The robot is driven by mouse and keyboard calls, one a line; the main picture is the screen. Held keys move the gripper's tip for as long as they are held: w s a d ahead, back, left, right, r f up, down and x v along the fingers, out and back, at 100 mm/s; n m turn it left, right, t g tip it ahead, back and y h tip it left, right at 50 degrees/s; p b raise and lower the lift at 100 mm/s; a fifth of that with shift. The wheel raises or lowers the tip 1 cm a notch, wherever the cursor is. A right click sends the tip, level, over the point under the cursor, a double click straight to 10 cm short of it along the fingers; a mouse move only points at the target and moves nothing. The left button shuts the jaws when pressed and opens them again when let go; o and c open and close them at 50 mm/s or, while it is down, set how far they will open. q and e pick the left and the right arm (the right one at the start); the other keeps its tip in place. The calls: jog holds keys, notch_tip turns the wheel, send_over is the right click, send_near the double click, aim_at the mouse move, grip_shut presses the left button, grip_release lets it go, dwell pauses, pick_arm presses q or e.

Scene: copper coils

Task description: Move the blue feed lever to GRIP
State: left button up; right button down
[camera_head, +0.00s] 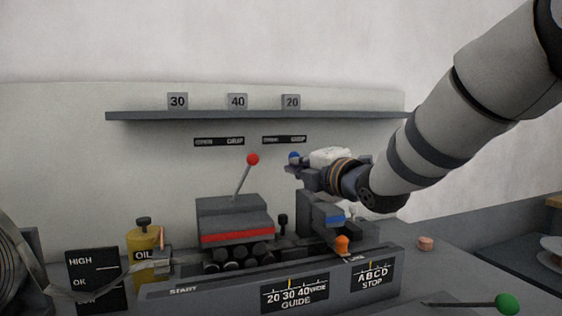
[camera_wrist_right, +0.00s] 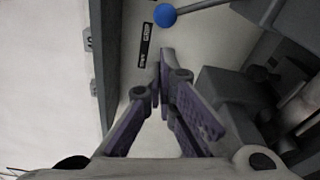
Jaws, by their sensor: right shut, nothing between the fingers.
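The blue feed lever's ball (camera_head: 294,156) shows just beyond the fingertips of my right gripper (camera_head: 291,169) in the head view; its rod is mostly hidden there by the gripper. In the right wrist view the blue ball (camera_wrist_right: 165,15) is at the top, with its grey rod running off to the right. My right gripper (camera_wrist_right: 165,72) is shut and empty, its fingertips below the ball in that picture, apart from it. A black label with GRIP at its right end (camera_head: 284,140) is on the wall panel above the lever. My left gripper is out of view.
A red-ball lever (camera_head: 252,160) stands on the red-striped block to the left. A grey shelf (camera_head: 250,116) with number blocks runs above. An orange knob (camera_head: 342,244), a green-ball lever (camera_head: 507,303) and an oil can (camera_head: 143,240) are lower down.

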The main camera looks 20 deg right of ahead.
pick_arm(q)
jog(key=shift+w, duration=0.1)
pick_arm(e)
jog(key=w+a, duration=0.1)
jog(key=w, duration=0.6)
jog(key=shift+w+a+f, duration=0.15)
jog(key=shift+w+a, duration=0.05)
jog(key=shift+w, duration=0.1)
